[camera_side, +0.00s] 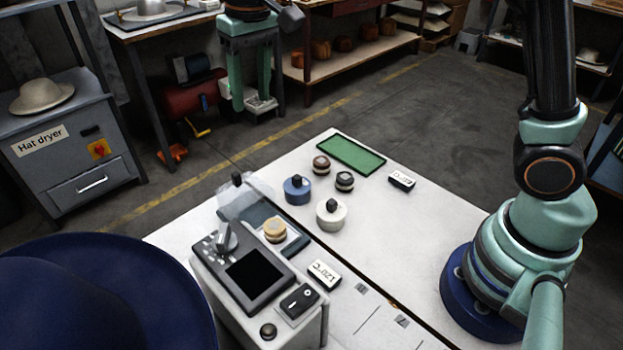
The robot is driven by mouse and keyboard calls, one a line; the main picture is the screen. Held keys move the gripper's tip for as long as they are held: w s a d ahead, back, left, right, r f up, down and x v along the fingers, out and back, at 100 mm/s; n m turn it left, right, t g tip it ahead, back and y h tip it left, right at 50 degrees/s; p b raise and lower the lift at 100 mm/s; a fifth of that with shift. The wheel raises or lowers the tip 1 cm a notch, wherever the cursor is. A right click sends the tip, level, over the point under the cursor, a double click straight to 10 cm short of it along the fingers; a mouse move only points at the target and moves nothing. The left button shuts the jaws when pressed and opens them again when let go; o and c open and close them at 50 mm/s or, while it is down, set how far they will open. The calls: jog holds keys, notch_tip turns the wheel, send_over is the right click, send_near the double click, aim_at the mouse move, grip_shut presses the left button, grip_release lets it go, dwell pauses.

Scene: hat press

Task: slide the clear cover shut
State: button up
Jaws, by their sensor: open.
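The clear cover (243,198) is a thin see-through panel at the back end of the grey press machine (202,264). A dark knob (237,179) stands at its far end. My arm stands at the right of the table and rises out of the top of the picture. My gripper is not in view.
A blue (298,190), a white (330,214), a brown (321,165) and a black-and-white (344,182) round piece stand beyond the machine. A green mat (351,153) lies at the back. A large blue hat (95,300) fills the lower left. The table's right half is mostly clear.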

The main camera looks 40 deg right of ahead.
aim_at(235, 173)
jog(key=shift+g, duration=0.5)
jog(key=a+f, duration=0.1)
jog(key=f, duration=0.4)
jog(key=w+a+f, duration=0.1)
jog(key=a+f, duration=0.1)
jog(key=f, duration=0.3)
jog(key=w+a+f, duration=0.1)
jog(key=f, duration=0.4)
jog(key=shift+w+a+f, duration=0.1)
jog(key=shift+a+f, duration=0.15)
jog(key=shift+f, duration=0.15)
grip_shut()
jog(key=shift+r, duration=0.1)
dwell(0.3)
